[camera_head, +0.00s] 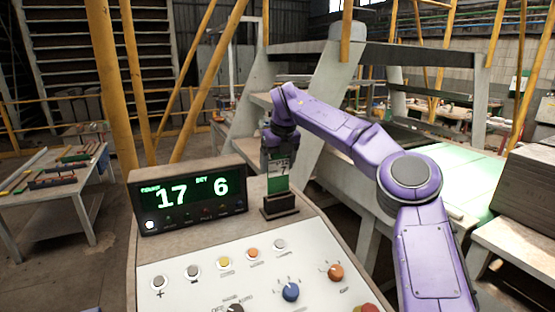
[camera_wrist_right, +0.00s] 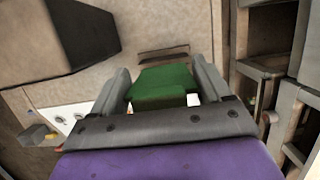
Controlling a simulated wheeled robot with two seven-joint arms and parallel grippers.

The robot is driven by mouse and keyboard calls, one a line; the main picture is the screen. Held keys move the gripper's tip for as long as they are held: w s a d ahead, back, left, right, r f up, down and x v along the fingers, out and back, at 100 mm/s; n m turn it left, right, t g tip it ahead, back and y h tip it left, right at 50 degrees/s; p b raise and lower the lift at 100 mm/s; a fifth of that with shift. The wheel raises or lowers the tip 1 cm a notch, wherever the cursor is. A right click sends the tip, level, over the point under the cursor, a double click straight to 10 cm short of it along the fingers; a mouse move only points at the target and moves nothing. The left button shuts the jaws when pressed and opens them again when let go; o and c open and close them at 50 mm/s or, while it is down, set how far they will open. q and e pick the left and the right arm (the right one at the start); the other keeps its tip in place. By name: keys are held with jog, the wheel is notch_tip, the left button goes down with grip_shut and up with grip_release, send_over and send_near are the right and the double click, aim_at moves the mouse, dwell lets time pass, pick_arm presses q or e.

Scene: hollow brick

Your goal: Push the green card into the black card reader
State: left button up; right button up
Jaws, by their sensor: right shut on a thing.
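The green card (camera_head: 278,184) stands upright above the black card reader (camera_head: 280,206), with a pale printed part at its upper end. Its lower edge meets the reader's top in the head view; I cannot tell whether it is inside the slot. My right gripper (camera_head: 280,153) points down and is shut on the card's upper part. In the right wrist view the green card (camera_wrist_right: 165,83) sits between the two grey fingers, and a dark strip, seemingly part of the reader (camera_wrist_right: 163,55), shows just beyond it. My left gripper is not in view.
A black display box (camera_head: 188,194) reading 17 and 6 stands left of the reader. The sloped console (camera_head: 190,250) carries several buttons and knobs. A workbench (camera_head: 50,180) stands far left. A grey structure with yellow posts is behind my right arm.

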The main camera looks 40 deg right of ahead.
jog(key=shift+s+r, duration=0.4)
jog(key=shift+s, duration=0.4)
jog(key=shift+s+a+r, duration=0.1)
jog(key=shift+w+f, duration=0.35)
jog(key=shift+w, duration=0.35)
jog(key=shift+f, duration=0.15)
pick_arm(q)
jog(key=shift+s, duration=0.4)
pick_arm(e)
jog(key=shift+s+f, duration=0.1)
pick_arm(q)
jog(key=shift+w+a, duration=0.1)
pick_arm(e)
jog(key=shift+w+f, duration=0.1)
jog(key=shift+w, duration=0.1)
jog(key=shift+s, duration=0.1)
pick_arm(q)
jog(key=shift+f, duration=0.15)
pick_arm(e)
jog(key=shift+s+r, duration=0.25)
jog(key=shift+s, duration=0.1)
